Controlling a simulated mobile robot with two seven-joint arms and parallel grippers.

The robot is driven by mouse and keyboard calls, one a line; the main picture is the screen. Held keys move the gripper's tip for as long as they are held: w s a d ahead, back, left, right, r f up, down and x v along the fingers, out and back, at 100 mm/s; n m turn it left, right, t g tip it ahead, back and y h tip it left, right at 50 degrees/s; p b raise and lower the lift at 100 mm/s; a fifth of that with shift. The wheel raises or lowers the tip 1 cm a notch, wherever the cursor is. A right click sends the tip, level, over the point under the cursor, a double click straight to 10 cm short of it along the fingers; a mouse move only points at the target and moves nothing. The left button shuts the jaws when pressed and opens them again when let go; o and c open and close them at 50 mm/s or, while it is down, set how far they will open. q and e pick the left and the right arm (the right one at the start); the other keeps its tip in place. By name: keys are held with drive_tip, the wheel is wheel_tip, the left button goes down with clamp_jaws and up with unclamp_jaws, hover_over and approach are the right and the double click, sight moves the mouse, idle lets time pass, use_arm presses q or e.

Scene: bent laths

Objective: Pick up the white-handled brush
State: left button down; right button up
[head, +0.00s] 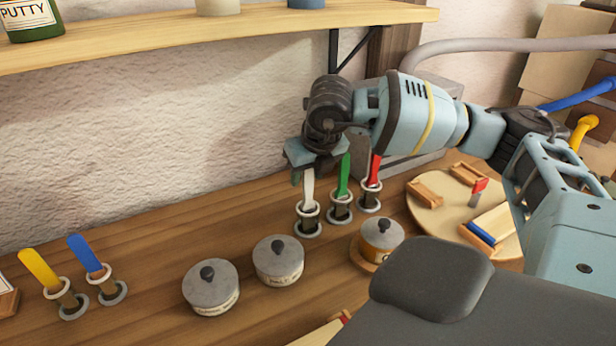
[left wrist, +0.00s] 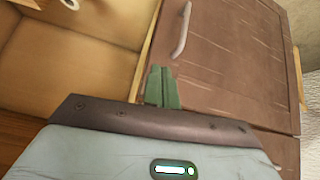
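The white-handled brush (head: 308,190) stands upright in a ringed holder on the wooden bench in the head view. My right gripper (head: 307,174) is right above it, pointing down. One fingertip hangs just left of the top of the white handle, with a small gap between them. The fingers look apart; the far side of the gripper is partly hidden. I cannot tell whether it touches the handle. In the left wrist view, my left gripper (left wrist: 162,88) has its green fingers together with nothing between them.
Green (head: 343,178) and red (head: 374,172) handles stand close right of the white one. Lidded tins (head: 279,261) stand in front. Yellow (head: 38,270) and blue (head: 87,255) handles stand at left. A shelf (head: 200,40) runs above. The left wrist view shows a brown cabinet door (left wrist: 225,65).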

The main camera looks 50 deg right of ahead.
clamp_jaws()
use_arm(q)
drive_tip(key=shift+s, duration=0.15)
use_arm(e)
drive_tip(key=shift+r, duration=0.2)
